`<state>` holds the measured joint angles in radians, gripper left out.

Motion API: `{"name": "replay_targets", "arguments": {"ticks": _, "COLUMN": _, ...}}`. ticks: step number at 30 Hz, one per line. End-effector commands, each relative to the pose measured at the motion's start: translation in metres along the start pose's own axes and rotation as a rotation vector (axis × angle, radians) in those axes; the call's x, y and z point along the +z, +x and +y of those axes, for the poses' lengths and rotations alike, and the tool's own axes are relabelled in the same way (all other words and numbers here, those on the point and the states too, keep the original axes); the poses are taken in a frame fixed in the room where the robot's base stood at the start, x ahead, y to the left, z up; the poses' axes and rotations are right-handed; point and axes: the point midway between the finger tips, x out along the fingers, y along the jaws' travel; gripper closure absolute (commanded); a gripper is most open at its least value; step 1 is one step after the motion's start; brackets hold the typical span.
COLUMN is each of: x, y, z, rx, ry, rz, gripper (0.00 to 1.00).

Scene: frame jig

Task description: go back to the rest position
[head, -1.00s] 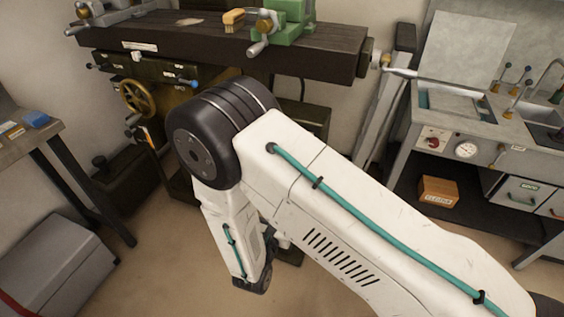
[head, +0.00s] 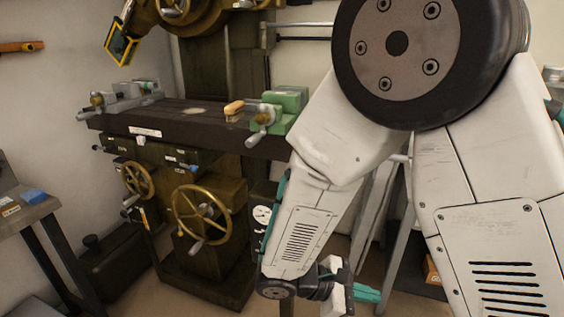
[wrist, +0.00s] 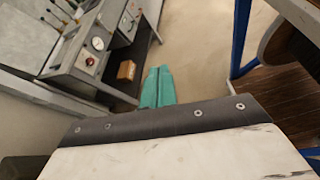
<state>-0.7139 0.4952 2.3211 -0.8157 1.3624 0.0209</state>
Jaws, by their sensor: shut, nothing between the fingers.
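My gripper (wrist: 157,87) shows in the wrist view as two teal fingers side by side, shut with nothing between them. Behind them is bare floor. In the head view my gripper (head: 366,294) is low, right of centre, its teal fingers partly hidden by my own wrist. My white arm is folded, its big dark elbow joint high in the head view and the forearm hanging down in front of the machine.
A milling machine with a dark table (head: 185,118) stands at the left, carrying a green vise (head: 284,104) and a brush (head: 234,108). A grey bench (wrist: 85,62) with a gauge is left in the wrist view, a box (wrist: 126,70) beneath it. Floor beside it is clear.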

Motion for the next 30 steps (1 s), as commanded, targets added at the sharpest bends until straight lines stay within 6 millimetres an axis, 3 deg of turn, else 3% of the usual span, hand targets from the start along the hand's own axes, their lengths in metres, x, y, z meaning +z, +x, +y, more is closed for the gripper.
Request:
{"name": "replay_targets", "arguments": {"ticks": 1, "x": 0.019, "y": 0.002, "z": -0.003, "rx": -0.077, "ry": 0.062, "rz": 0.039, "gripper": 1.00}}
{"name": "replay_targets", "arguments": {"ticks": 6, "x": 0.067, "y": 0.003, "z": -0.022, "rx": -0.332, "ry": 0.255, "rz": 0.168, "gripper": 1.00}}
{"name": "replay_targets", "arguments": {"ticks": 18, "x": 0.154, "y": -0.011, "z": -0.059, "rx": -0.793, "ry": 0.721, "rz": 0.515, "gripper": 1.00}}
{"name": "replay_targets", "arguments": {"ticks": 24, "x": 0.194, "y": -0.018, "z": -0.071, "rx": -0.926, "ry": 0.958, "rz": 0.687, "gripper": 1.00}}
{"name": "replay_targets", "arguments": {"ticks": 30, "x": 0.229, "y": -0.014, "z": -0.077, "rx": -0.939, "ry": 1.148, "rz": 0.789, "gripper": 1.00}}
